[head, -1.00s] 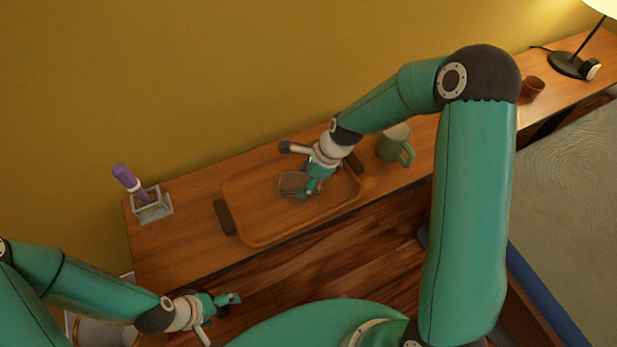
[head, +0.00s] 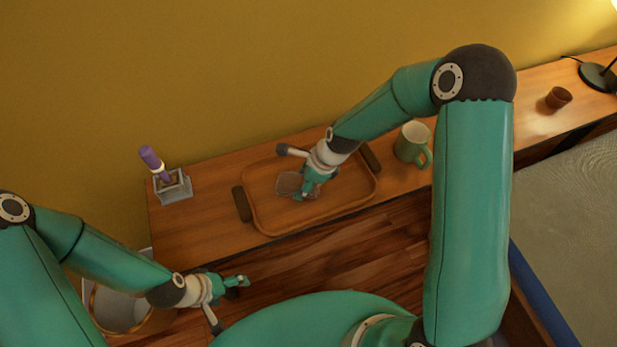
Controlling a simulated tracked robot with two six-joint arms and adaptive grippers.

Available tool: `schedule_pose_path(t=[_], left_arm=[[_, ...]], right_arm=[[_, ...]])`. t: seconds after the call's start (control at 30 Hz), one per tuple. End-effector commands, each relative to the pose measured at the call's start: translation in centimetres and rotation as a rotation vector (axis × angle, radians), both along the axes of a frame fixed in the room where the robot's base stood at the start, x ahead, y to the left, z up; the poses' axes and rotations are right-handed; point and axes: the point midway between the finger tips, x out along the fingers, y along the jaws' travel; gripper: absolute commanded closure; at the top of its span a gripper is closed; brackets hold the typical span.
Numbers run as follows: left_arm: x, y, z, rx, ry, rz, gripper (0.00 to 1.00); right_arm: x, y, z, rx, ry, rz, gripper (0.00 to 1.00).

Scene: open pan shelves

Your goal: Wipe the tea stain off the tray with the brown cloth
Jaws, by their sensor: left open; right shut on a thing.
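The wooden tray (head: 345,208) with dark handles lies on the shelf top. My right gripper (head: 304,192) is over the middle of the tray, pointing down, shut on the brown cloth (head: 288,184). The cloth shows as a small greyish-brown patch at the fingertips, low against the tray floor; whether it touches cannot be told for sure. No tea stain shows on the visible tray floor; the part under the cloth and gripper is hidden. My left gripper (head: 240,284) is open and empty, low in front of the shelf, away from the tray.
A green mug (head: 413,146) stands just right of the tray. A grey holder (head: 174,187) with a purple-handled item (head: 153,160) stands to the left. A brown cup (head: 558,97) and a black lamp (head: 598,77) are far right. A bin (head: 118,308) is below left. A bed (head: 570,190) is at right.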

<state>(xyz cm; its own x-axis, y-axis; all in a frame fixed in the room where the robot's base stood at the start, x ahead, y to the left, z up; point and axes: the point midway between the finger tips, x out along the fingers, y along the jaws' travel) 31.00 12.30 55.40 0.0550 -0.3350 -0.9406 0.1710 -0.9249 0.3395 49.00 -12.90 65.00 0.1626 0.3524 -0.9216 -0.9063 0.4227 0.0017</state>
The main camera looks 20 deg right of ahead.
Motion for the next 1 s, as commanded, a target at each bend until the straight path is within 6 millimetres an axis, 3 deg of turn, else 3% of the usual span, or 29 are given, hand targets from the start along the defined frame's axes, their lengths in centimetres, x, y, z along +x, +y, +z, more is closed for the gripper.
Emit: schedule_pose_path(t=[0.57,1.0], left_arm=[[0.0,0.0,0.2,0.0,0.0,0.0,0.14],[0.0,0.0,2.9,0.0,0.0,0.0,0.14]], right_arm=[[0.0,0.3,0.1,-0.001,-0.001,0.001,0.71],[-0.3,4.1,0.3,0.0,0.002,0.002,0.71]])
